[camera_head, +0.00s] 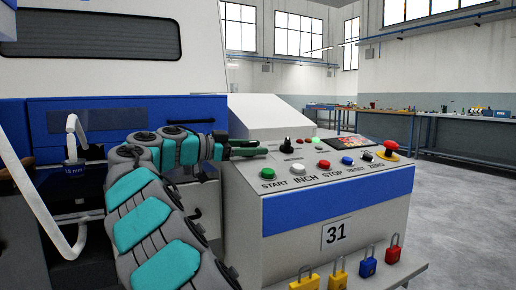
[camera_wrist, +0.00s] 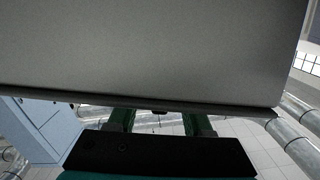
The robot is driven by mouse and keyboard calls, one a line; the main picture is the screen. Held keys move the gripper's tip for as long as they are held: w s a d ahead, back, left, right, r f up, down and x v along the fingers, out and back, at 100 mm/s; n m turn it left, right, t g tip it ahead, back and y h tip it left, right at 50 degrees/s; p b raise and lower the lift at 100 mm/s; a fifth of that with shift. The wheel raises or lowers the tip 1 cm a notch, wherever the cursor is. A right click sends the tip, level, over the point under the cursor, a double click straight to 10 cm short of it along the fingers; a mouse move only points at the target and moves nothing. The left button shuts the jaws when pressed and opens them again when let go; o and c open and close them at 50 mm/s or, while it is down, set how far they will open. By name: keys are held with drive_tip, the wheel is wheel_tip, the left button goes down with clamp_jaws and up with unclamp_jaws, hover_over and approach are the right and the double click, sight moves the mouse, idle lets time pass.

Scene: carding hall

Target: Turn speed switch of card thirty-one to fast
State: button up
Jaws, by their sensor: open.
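The console of card thirty-one (camera_head: 300,245) has a "31" plate on its front. A black knob (camera_head: 286,144), probably the speed switch, stands on its sloping top; its markings are too small to read. My gripper (camera_head: 264,148) reaches in from the left, its green fingers level and a little apart, with the tips just left of the knob. I cannot tell whether they touch it. In the wrist view, the two green fingers (camera_wrist: 158,122) are apart beneath a large grey surface (camera_wrist: 150,50), and the knob is not recognisable there.
Start (camera_head: 268,173), inch (camera_head: 297,170), stop (camera_head: 324,164) and reset (camera_head: 347,160) buttons line the panel near my gripper. A red emergency button (camera_head: 391,146) and a screen (camera_head: 355,143) sit farther right. Padlocks (camera_head: 367,263) hang below. Open floor (camera_head: 460,210) lies right.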

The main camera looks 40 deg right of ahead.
sight(232, 158)
drive_tip(key=v, duration=0.6)
drive_tip(key=shift+w, duration=0.15)
drive_tip(key=shift+a, duration=0.15)
